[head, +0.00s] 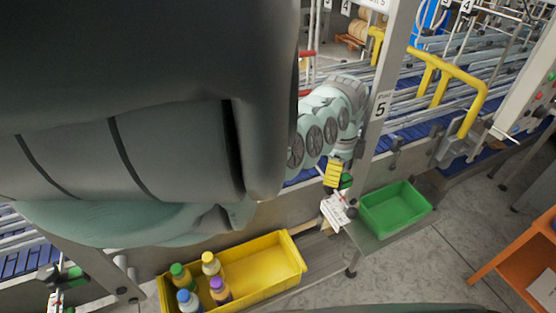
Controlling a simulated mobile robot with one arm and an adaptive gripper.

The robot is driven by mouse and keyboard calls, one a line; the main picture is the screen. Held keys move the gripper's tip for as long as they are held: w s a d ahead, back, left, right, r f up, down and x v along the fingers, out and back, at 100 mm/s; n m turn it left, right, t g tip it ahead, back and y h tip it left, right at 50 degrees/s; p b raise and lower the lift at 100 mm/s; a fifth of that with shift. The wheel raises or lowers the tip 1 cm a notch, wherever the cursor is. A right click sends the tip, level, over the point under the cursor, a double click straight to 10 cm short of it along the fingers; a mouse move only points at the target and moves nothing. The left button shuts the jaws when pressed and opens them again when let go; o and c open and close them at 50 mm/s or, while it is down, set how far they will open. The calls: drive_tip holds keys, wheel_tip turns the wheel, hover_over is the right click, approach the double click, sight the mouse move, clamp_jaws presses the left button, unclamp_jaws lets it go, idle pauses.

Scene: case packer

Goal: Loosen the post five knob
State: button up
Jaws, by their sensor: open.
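The post marked 5 (376,110) is a grey upright right of centre. At its foot is a small fitting with a green part (346,181), a white marked plate (335,211) and a small dark round part (351,212). Which part is the knob is too small to tell for sure. My pale green arm reaches down just left of the post. My gripper (333,172) shows as a yellow ribbed finger close to the green part, open. I cannot tell whether it touches the fitting; my arm hides much of that area.
A green bin (395,208) stands right of the fitting. A yellow bin (262,266) with several capped bottles (209,264) is below left. Yellow bent rails (462,80) and conveyors lie behind the post. An orange table (518,245) is at right. Floor between is clear.

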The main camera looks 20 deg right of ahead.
drive_tip(key=shift+s+f, duration=0.1)
drive_tip(key=shift+f, duration=0.55)
drive_tip(key=shift+c, duration=0.3)
drive_tip(key=c, duration=1.1)
